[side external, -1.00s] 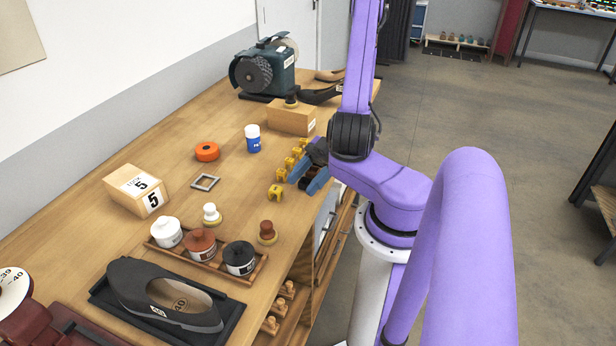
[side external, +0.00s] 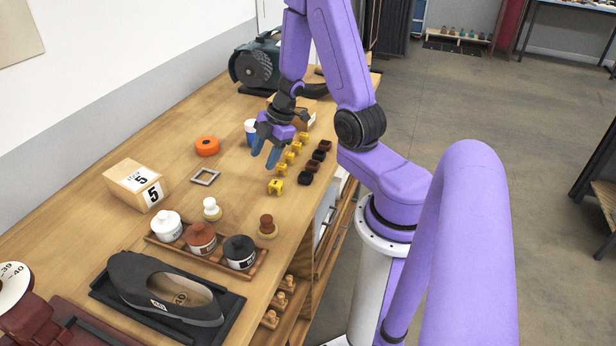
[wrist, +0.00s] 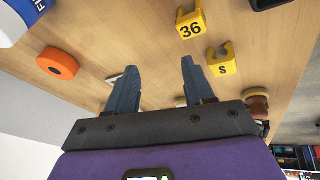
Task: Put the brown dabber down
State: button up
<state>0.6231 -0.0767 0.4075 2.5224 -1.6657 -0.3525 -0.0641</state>
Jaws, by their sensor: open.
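The brown dabber (side external: 267,226) stands upright on the wooden bench, beside the right end of the jar tray (side external: 205,261). My gripper (side external: 266,155) is open and empty above the bench, well behind the dabber and clear of it. In the wrist view the blue fingers (wrist: 160,66) are spread with only bench between them. A brown knob at the lower right there, partly hidden by the gripper body, looks like the brown dabber (wrist: 256,105).
The tray holds white, brown and black jars. A white dabber (side external: 211,208) stands behind it. Yellow size markers (side external: 276,187) and dark ones (side external: 305,177) line the bench's right side. An orange disc (side external: 207,146), a grey square frame (side external: 205,176) and a numbered block (side external: 136,184) lie left.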

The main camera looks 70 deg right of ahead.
jog(key=w+r, duration=0.1)
jog(key=w+a+r+h, duration=0.1)
jog(key=shift+w+a+t+h, duration=0.2)
jog(key=shift+w+t+h, duration=0.1)
jog(key=shift+w+t, duration=0.1)
jog(key=s+a+r+m+h, duration=0.25)
jog(key=a+r, duration=0.45)
jog(key=a, duration=0.4)
jog(key=s+a+r+g, duration=0.1)
jog(key=s+a, duration=0.1)
jog(key=s, duration=0.4)
jog(key=s+a+r+g+y, duration=0.1)
jog(key=s+a+r, duration=0.1)
jog(key=s, duration=0.5)
jog(key=s+a+r+n+g+y, duration=0.1)
jog(key=s+a+g, duration=0.1)
jog(key=s+a, duration=0.2)
jog(key=s, duration=0.3)
jog(key=shift+r, duration=0.25)
